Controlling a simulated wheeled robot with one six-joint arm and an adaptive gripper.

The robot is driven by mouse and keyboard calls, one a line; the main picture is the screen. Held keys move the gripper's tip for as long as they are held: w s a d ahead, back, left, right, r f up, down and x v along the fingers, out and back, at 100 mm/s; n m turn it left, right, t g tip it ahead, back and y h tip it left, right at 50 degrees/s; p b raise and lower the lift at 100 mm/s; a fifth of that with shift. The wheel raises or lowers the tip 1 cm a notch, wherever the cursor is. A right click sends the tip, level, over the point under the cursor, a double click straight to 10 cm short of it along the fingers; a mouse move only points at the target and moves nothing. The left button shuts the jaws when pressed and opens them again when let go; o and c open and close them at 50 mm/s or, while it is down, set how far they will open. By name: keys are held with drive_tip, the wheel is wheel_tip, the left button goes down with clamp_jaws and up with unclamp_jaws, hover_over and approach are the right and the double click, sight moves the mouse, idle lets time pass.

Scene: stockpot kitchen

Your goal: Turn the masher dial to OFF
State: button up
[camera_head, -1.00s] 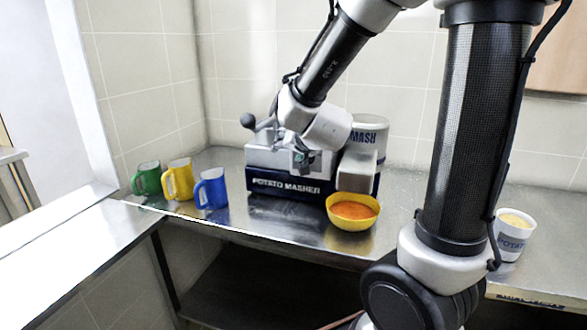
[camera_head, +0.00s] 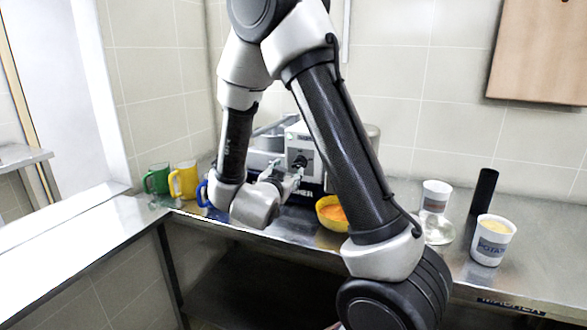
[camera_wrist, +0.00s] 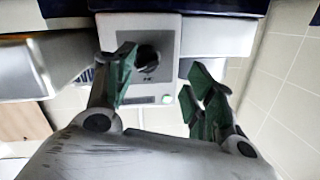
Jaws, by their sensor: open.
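The potato masher (camera_head: 325,145) stands at the back of the counter, partly hidden behind my arm. Its dark round dial (camera_head: 299,161) is on a grey front panel and also shows in the wrist view (camera_wrist: 148,60). My gripper (camera_head: 287,176) is in front of the dial, open and empty. In the wrist view, the fingers of my gripper (camera_wrist: 160,66) appear on either side of the dial, which is nearer the left finger. I cannot tell whether they touch it. A green light (camera_wrist: 167,99) shows beside the dial. The dial's setting is too small to read.
Green (camera_head: 157,179), yellow (camera_head: 183,181) and blue (camera_head: 203,194) mugs stand left of the masher. A yellow bowl with orange contents (camera_head: 329,218) is in front of it, partly behind my arm. White cups (camera_head: 489,247) and a black cylinder (camera_head: 484,191) are right.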

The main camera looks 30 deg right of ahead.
sight(297, 166)
drive_tip(key=shift+h, duration=0.9)
drive_tip(key=x, duration=0.4)
drive_tip(key=s+d+x, duration=0.1)
drive_tip(key=x, duration=0.1)
drive_tip(key=shift+w+d, duration=0.1)
drive_tip(key=shift+w, duration=0.05)
drive_tip(key=c, duration=1)
